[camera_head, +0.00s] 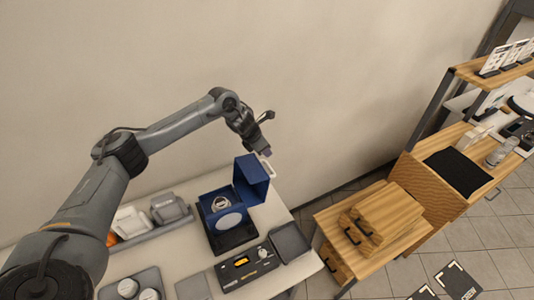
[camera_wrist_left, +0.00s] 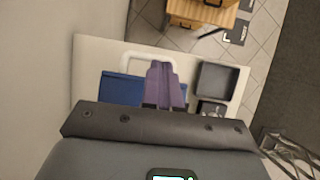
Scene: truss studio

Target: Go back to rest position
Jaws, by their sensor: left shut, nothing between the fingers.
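My left gripper (camera_head: 266,152) is raised over the back edge of the white table, just above an open blue box (camera_head: 250,180). Its purple fingers (camera_wrist_left: 163,88) are together and empty in the left wrist view. The blue box has its lid up and a watch (camera_head: 221,203) inside. It stands on a black base. Part of the blue box (camera_wrist_left: 121,88) shows beyond the gripper body in the left wrist view. My right gripper is not in view.
A control panel (camera_head: 249,267) and a grey tray (camera_head: 290,242) lie at the table's front right. Grey and white holders (camera_head: 170,208) stand at left. A wooden drawer unit (camera_head: 372,222) stands to the right. The space above the table's right side is clear.

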